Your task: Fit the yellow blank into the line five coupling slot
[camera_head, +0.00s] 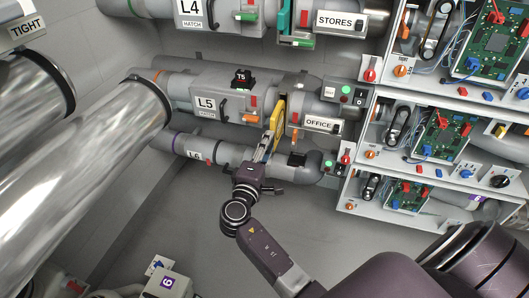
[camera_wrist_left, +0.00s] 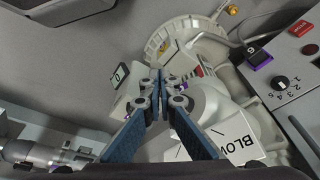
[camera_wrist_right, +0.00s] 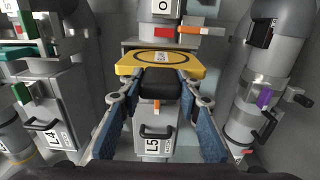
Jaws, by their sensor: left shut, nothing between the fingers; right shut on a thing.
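The yellow blank (camera_head: 280,116) is a flat plate standing on edge at the line five coupling, between the L5 hatch housing (camera_head: 207,103) and the OFFICE pipe (camera_head: 319,124). My right gripper (camera_head: 265,148) is shut on the blank's black handle (camera_wrist_right: 160,84). In the right wrist view the blank (camera_wrist_right: 188,67) shows a dark ring and a small label, with a grey coupling edge (camera_wrist_right: 128,43) behind it. I cannot tell whether the blank is inside the slot. My left gripper (camera_wrist_left: 161,76) is shut and empty, outside the head view.
Line L4 (camera_head: 189,10) runs above line five and L6 (camera_head: 194,155) below. A shelf of circuit boards (camera_head: 447,135) and switches stands to the right. A blower (camera_wrist_left: 225,115) and a control panel with a dial (camera_wrist_left: 280,83) lie under my left gripper.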

